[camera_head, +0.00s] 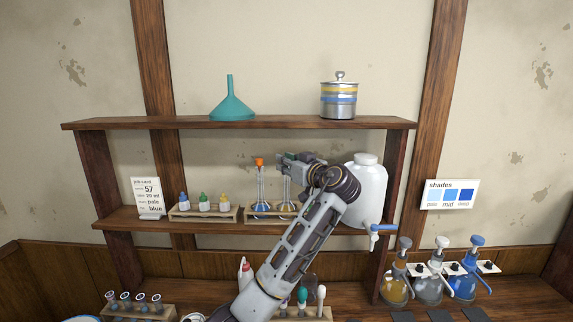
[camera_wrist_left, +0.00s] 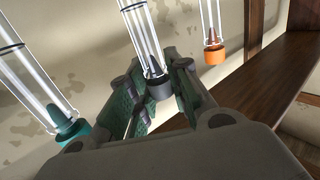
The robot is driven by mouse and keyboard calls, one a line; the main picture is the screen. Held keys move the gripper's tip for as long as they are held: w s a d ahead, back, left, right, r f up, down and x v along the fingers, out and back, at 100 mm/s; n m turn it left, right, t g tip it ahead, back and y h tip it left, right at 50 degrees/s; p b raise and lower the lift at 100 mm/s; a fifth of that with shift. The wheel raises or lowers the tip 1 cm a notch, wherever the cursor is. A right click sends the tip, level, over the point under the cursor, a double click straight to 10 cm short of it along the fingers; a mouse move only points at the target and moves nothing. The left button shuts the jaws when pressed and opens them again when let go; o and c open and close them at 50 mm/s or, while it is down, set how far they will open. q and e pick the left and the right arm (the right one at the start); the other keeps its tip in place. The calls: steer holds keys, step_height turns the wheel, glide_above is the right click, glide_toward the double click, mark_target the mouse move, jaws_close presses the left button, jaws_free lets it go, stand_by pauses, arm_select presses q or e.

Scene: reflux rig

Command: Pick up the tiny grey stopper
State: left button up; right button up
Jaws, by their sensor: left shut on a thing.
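The tiny grey stopper (camera_wrist_left: 158,88) shows in the left wrist view, its tapered end inside the glass neck of a flask. My left gripper (camera_head: 283,158) is at the flask tops on the middle shelf. In the left wrist view my left gripper (camera_wrist_left: 154,82) has its green-padded fingers closed around the stopper. The grey-stoppered flask (camera_head: 286,190) stands in a wooden rack (camera_head: 250,218); its top is hidden by the gripper in the head view. My right gripper is not in view.
A flask with an orange stopper (camera_head: 259,162) stands just left of the gripper. A teal stopper (camera_wrist_left: 72,131) sits on the other side in the left wrist view. A white jug (camera_head: 368,185) with a blue tap stands right, behind my arm. The upper shelf (camera_head: 280,124) runs above.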

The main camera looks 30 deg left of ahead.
arm_select(q)
steer(key=shift+r, duration=0.2)
steer(key=shift+r+b, duration=0.6)
steer(key=shift+r, duration=0.25)
steer(key=shift+s+d+r+b, duration=0.15)
steer(key=shift+d+r+b, duration=0.25)
steer(key=shift+r, duration=0.2)
steer(key=b+v, duration=0.4)
steer(key=v, duration=1.3)
steer(key=shift+f, duration=0.3)
steer(key=shift+s+r, duration=0.1)
steer(key=shift+r, duration=0.1)
